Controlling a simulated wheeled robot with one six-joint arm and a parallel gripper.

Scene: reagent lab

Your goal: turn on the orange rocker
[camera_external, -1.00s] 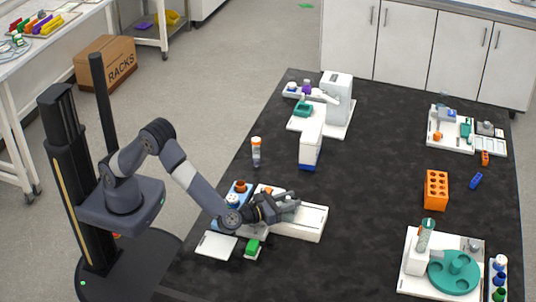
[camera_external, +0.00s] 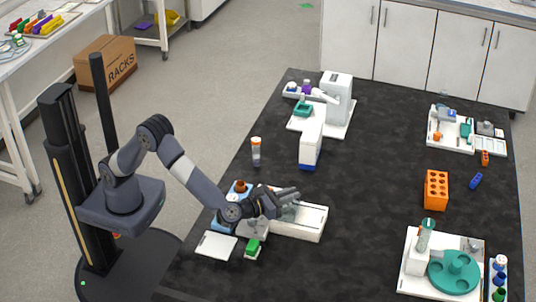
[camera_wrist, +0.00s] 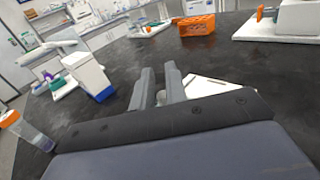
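My gripper (camera_external: 296,194) is low over the long white device (camera_external: 308,222) at the front left of the black bench. In the wrist view its two fingers (camera_wrist: 159,68) stand close together with a narrow gap, and I see nothing clamped between the tips. The white device also shows beyond the right finger in the wrist view (camera_wrist: 205,86). I cannot make out an orange rocker on it; my gripper and wrist cover part of its top. A small orange part (camera_external: 437,136) sits on the white station at the back right, too small to identify.
A blue holder with a brown-orange bottle (camera_external: 240,186) is beside my wrist, and a green block (camera_external: 252,246) lies in front. An orange-capped tube (camera_external: 256,152) stands behind. The white machine (camera_external: 337,98) and orange rack (camera_external: 436,190) are farther off.

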